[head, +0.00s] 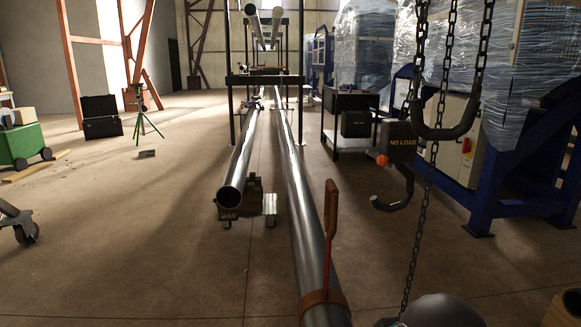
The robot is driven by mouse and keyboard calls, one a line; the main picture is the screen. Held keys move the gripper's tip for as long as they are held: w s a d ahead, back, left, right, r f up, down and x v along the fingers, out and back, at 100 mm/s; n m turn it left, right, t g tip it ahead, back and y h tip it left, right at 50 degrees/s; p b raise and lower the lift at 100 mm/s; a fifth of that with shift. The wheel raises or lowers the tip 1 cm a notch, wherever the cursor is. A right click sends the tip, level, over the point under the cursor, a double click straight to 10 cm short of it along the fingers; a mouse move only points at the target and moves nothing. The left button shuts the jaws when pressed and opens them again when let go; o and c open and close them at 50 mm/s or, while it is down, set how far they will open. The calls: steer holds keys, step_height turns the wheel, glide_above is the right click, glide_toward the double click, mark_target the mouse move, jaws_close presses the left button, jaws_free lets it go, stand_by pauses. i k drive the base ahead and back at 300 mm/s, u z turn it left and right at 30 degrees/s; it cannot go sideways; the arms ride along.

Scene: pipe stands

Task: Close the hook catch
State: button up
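A dark hook (397,203) hangs below a block marked "NO LOAD" (399,142), right of the middle in the head view. Its tip points left and its mouth looks open at the upper left. A small orange knob (382,160) sits at the upper left of the hook, by the block. It may belong to the catch; the catch itself is too small to make out. A larger dark curved piece (445,130) with chains (480,50) hangs above and nearer. My gripper is not in view.
A long steel pipe (290,180) with a brown band (322,300) and an upright wooden handle (331,208) runs beside the hook. A second pipe (240,160) lies left on a stand. A loose chain (424,220) hangs right of the hook. Blue frames (500,185) stand at right.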

mark_target(382, 160)
steer(key=u, duration=0.05)
steer(key=k, duration=1.05)
steer(key=z, duration=0.75)
steer(key=i, duration=0.85)
steer(key=u, duration=0.65)
